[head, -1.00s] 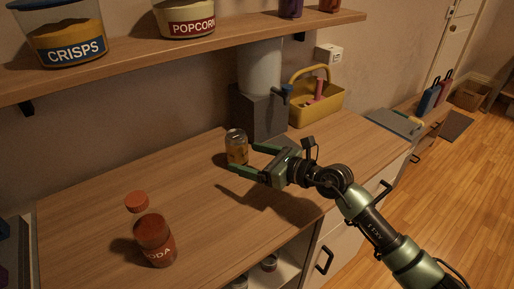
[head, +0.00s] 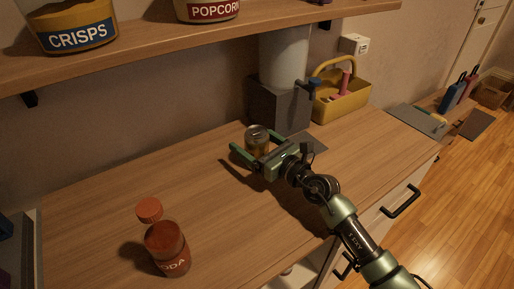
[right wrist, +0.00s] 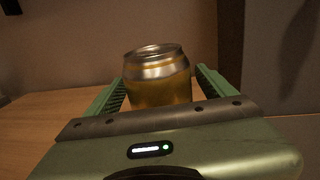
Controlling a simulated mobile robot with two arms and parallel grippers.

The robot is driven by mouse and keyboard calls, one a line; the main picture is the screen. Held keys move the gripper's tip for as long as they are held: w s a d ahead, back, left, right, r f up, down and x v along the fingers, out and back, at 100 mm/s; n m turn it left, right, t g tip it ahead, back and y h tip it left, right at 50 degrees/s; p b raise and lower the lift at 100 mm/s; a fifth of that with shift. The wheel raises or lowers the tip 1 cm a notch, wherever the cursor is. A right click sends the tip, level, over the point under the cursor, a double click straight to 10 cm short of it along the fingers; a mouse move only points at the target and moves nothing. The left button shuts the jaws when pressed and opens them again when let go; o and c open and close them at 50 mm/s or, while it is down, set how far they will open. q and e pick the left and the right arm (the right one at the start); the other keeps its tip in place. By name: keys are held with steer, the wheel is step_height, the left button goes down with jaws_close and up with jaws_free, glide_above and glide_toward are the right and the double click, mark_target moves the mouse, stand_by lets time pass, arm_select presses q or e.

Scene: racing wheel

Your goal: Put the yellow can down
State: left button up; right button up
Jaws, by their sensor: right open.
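The yellow can (head: 257,143) with a silver top stands upright on the wooden counter (head: 120,205), in front of the grey dispenser block. My right gripper (head: 252,139) is open, with one green finger on each side of the can. In the right wrist view the can (right wrist: 158,88) is between the two spread fingers (right wrist: 160,88), with a visible gap at the left finger; contact on the right side is hard to tell. The can's lower part is hidden behind the gripper body. My left gripper is not in view.
A red soda bottle (head: 167,248) stands at the front left of the counter. The grey block (head: 278,105) and a yellow caddy (head: 343,103) stand behind the can. A shelf (head: 150,50) with crisps and popcorn tubs overhangs the back. The counter's middle left is clear.

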steer(key=shift+w+a, duration=0.5)
steer(key=shift+w, duration=0.05)
steer(key=c, duration=1.9)
steer(key=shift+r, duration=0.1)
jaws_close()
